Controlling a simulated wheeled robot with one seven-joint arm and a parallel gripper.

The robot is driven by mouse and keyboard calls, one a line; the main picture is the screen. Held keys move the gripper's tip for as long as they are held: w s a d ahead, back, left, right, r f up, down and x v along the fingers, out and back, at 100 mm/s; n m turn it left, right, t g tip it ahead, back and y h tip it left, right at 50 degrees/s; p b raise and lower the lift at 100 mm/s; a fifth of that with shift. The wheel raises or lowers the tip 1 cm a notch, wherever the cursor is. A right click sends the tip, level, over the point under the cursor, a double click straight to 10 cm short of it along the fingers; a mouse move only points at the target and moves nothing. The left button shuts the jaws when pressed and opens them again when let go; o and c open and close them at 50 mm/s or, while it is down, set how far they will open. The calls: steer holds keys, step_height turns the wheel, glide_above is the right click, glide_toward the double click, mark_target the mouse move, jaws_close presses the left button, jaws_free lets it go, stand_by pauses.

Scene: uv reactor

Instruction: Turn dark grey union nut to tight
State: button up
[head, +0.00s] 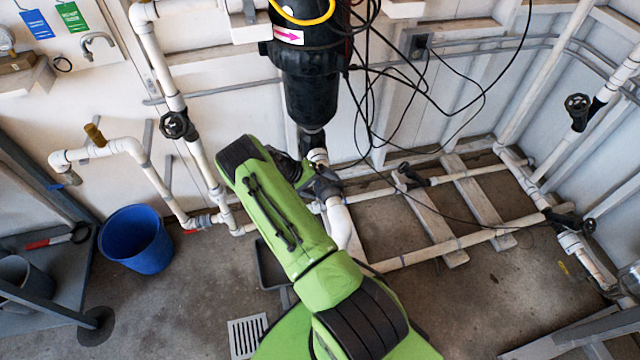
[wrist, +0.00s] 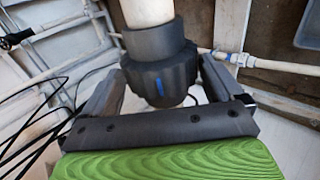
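The dark grey union nut (wrist: 163,80) shows in the wrist view as a ribbed collar with a blue mark on its side. A white pipe (wrist: 147,12) runs into its upper end. My gripper (wrist: 158,70) is open, with one finger on each side of the nut. A gap shows between the left finger and the nut; the right finger is close to it, and I cannot tell whether it touches. In the head view my gripper (head: 322,184) is at the pipe below the black reactor body, and my green arm hides much of it. The nut is not clear there.
The black reactor body (head: 310,85) hangs above my gripper, with loose black cables (head: 420,95) to its right. White pipes and wooden slats (head: 425,218) lie low on the right. A blue bucket (head: 136,240) and a floor drain (head: 247,337) are on the left.

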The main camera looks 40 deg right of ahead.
mark_target(329, 180)
steer(key=shift+r, duration=0.1)
steer(key=shift+c, duration=0.2)
steer(key=shift+s+d+r+t+y+p, duration=0.15)
steer(key=shift+d+r+t+y+p, duration=0.15)
steer(key=shift+y+p, duration=0.35)
steer(key=shift+s+d+r+t+y+p, duration=0.15)
steer(key=shift+t+y+p, duration=0.3)
steer(key=shift+y, duration=0.3)
steer(key=shift+s+d+t+y, duration=0.1)
steer(key=shift+d+t+y, duration=0.4)
steer(key=shift+y, duration=0.5)
steer(key=shift+s+d+t+y, duration=0.15)
steer(key=shift+t+y, duration=0.3)
steer(key=shift+y, duration=0.2)
steer(key=shift+s+d+t+y, duration=0.1)
steer(key=shift+t+y, duration=0.3)
steer(key=shift+y, duration=0.25)
steer(key=o, duration=0.7)
step_height(329, 180, up, 16)
steer(key=p, duration=0.4)
steer(key=shift+d, duration=0.15)
